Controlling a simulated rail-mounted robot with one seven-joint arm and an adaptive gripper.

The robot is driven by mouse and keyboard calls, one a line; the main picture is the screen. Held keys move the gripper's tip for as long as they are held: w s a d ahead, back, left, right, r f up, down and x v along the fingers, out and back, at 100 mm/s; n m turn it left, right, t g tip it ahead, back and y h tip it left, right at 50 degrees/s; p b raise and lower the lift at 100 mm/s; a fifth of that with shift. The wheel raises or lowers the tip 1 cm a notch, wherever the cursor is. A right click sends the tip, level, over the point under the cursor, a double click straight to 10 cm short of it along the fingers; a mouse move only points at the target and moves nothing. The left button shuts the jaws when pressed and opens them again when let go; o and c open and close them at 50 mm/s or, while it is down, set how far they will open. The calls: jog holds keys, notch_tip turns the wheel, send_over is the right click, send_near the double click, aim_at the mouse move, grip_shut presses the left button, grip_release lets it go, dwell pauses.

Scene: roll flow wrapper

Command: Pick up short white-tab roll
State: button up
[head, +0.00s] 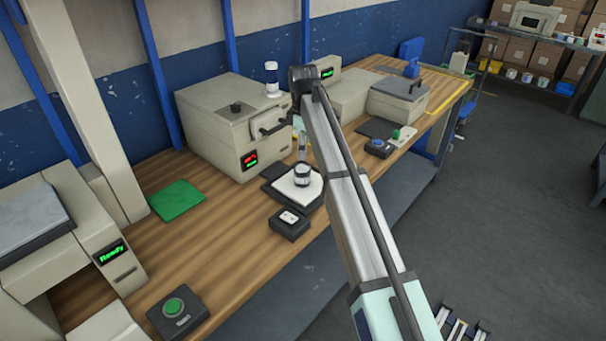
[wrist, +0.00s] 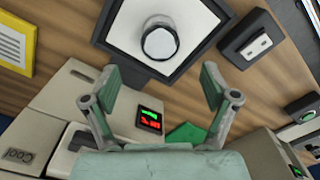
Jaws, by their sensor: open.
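A short roll (head: 302,175) with a white top and a dark band stands on the white pad (head: 284,189) of a black-framed plate on the bench. The roll also shows in the wrist view (wrist: 160,41), upright near the top middle, its round white end facing the camera. My gripper (wrist: 161,80) is open and empty, its two fingers spread wide. The roll lies beyond the fingertips, apart from them. In the head view my arm hides most of my gripper, and only a small part shows above the roll.
A beige machine (head: 222,122) with a red and green display stands behind the plate, with a taller white roll (head: 271,79) on top. A small black box (head: 289,224) sits in front of the plate.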

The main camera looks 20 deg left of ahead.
aim_at(302, 169)
notch_tip(302, 169, down, 6)
jog(key=shift+f+p, duration=0.1)
jog(key=shift+p, duration=0.4)
jog(key=shift+a+f+p, duration=0.1)
jog(key=shift+f+p, duration=0.75)
jog(key=shift+f, duration=1.65)
jog(key=c, duration=1.4)
jog(key=shift+r, duration=0.1)
jog(key=shift+c, duration=0.3)
